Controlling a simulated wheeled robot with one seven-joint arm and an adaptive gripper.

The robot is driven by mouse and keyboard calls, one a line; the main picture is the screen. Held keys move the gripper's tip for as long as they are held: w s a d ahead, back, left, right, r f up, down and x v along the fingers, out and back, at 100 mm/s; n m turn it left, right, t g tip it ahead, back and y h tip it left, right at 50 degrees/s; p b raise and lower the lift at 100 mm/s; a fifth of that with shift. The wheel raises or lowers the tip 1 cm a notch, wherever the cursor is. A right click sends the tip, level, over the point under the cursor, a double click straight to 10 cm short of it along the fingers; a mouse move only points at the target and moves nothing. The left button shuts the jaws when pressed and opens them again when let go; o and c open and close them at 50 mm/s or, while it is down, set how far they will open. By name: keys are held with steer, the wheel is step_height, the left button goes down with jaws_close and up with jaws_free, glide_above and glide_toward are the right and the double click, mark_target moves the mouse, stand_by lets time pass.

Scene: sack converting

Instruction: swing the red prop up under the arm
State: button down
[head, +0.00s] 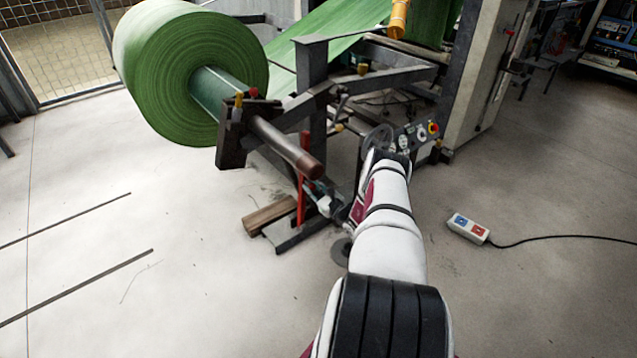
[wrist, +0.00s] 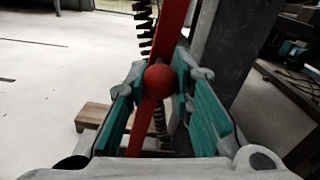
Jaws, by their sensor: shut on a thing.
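The red prop (head: 302,200) stands close to upright below the unwind stand's arm (head: 305,103), near the brown-tipped shaft end. Part of it is hidden behind the shaft, so I cannot tell whether its top touches the arm. My gripper (head: 322,203) is at the prop's lower part. In the wrist view the red prop (wrist: 170,28) runs between the green-padded fingers of my gripper (wrist: 162,77), with a red ball knob (wrist: 160,79) between them. The gripper is shut on the prop.
A large green roll (head: 180,70) hangs on the shaft (head: 285,145) at upper left. A wooden block (head: 268,215) lies on the floor beside the stand's foot. A control panel (head: 415,140) is behind my arm. A power strip (head: 468,228) with a cable lies right. Left floor is mostly clear.

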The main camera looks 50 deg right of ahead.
steer(key=shift+w+a+n+p, duration=0.3)
steer(key=shift+a+n, duration=0.15)
steer(key=shift+a, duration=0.45)
steer(key=shift+w+a+n+p, duration=0.2)
steer(key=shift+a+n, duration=0.25)
steer(key=shift+a, duration=0.45)
steer(key=c, duration=1.4)
jaws_free()
steer(key=shift+a, duration=0.1)
steer(key=shift+o, duration=0.2)
steer(key=shift+s, duration=0.15)
steer(key=v, duration=1.1)
steer(key=shift+s, duration=0.4)
